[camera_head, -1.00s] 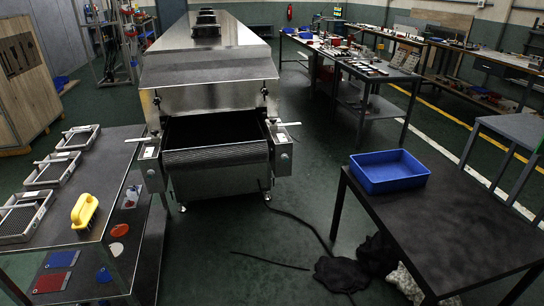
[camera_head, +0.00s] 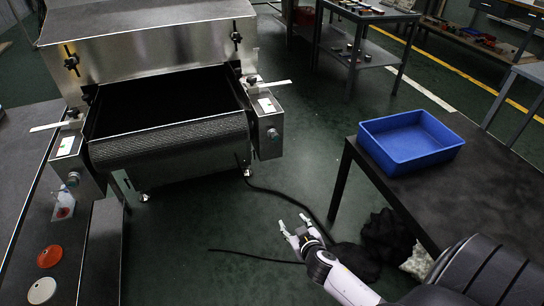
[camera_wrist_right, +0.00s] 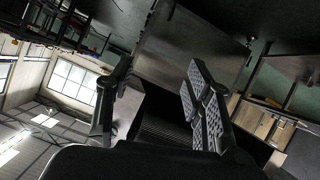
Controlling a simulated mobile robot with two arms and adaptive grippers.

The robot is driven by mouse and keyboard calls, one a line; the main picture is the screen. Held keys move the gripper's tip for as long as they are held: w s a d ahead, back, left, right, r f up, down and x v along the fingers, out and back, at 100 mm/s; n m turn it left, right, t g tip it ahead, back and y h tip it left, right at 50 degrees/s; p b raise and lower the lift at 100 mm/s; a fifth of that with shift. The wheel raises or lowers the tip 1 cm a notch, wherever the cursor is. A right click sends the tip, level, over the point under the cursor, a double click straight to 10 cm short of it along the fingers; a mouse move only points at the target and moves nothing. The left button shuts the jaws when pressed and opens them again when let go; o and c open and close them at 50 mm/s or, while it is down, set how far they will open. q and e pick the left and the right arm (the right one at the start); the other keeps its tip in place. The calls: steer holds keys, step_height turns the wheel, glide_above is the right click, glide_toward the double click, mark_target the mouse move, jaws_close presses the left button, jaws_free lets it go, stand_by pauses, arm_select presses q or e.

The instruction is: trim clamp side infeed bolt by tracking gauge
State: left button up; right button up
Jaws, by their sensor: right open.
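The steel tunnel dryer (camera_head: 150,45) stands ahead in the head view, with its mesh infeed belt (camera_head: 170,143) facing me. A right side box (camera_head: 268,132) and a left side box (camera_head: 78,170) flank the belt. Each has a pale scale-like plate, a small black knob on top and a flat metal strip pointing outward. I cannot tell which part is the bolt or the tracking gauge. My right gripper (camera_head: 292,220) is open and empty over the floor, apart from the right box. Its open fingers also show in the wrist view (camera_wrist_right: 160,65). My left gripper is out of view.
A dark table (camera_head: 480,190) with a blue bin (camera_head: 410,142) stands at right. A grey bench (camera_head: 25,165) runs along the left. A black hose (camera_head: 290,203) and dark cloth (camera_head: 385,240) lie on the floor. Open floor lies between dryer and table.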

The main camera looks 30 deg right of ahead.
mark_target(275, 139)
steer(key=w+d+r+m+t+h+b, duration=0.1)
steer(key=w+r+t+h+b, duration=0.25)
steer(key=r, duration=1.45)
steer(key=shift+t+y, duration=0.85)
steer(key=shift+y, duration=0.1)
steer(key=x, duration=1.6)
steer(key=shift+w+d+f, duration=0.15)
steer(key=shift+w+f, duration=0.05)
steer(key=shift+w+d, duration=0.15)
steer(key=shift+w, duration=0.5)
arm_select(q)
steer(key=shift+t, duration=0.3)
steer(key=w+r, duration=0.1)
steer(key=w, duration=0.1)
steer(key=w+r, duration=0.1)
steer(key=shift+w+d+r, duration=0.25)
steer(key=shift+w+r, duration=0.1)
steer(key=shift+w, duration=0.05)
arm_select(e)
steer(key=shift+c, duration=0.3)
steer(key=shift+c, duration=0.6)
jaws_close()
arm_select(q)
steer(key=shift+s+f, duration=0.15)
